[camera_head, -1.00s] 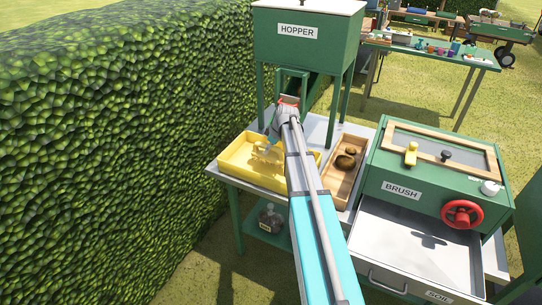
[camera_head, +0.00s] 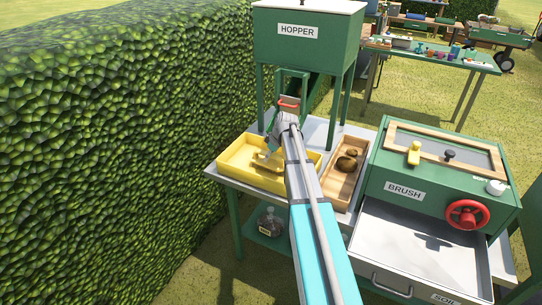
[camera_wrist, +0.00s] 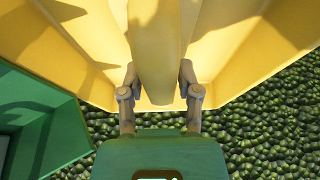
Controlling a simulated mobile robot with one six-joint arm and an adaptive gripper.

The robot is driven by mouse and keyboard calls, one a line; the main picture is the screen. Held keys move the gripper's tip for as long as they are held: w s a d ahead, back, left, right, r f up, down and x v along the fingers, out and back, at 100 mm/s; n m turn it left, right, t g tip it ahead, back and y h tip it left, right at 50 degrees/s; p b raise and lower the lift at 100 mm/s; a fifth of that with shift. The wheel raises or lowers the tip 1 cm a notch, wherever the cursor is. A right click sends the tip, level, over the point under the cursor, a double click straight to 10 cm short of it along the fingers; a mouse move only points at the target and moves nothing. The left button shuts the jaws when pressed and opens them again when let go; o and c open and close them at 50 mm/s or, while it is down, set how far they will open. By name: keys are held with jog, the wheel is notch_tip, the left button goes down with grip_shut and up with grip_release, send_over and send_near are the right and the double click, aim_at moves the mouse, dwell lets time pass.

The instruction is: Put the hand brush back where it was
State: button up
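My gripper (camera_wrist: 158,84) reaches over a yellow tray (camera_head: 232,162) on the left of the table. A green box with a BRUSH label (camera_head: 404,190) stands at the right. A small yellow piece (camera_head: 414,153) is on its wooden frame.
A green hopper (camera_head: 305,45) with a red handle (camera_head: 289,103) stands behind the gripper. A wooden tray (camera_head: 333,193) with brown lumps lies right of the arm. The grey drawer (camera_head: 395,240) is pulled out. A hedge (camera_head: 110,130) borders the left.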

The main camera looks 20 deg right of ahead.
jog(key=shift+o, duration=1)
jog(key=shift+r, duration=0.1)
jog(key=p+v, duration=0.2)
jog(key=shift+r+p, duration=0.35)
jog(key=shift+p, duration=0.05)
jog(key=p+v, duration=0.8)
jog(key=v, duration=0.1)
jog(key=shift+s+r+p, duration=0.15)
jog(key=shift+p, duration=0.15)
jog(key=shift+d, duration=0.15)
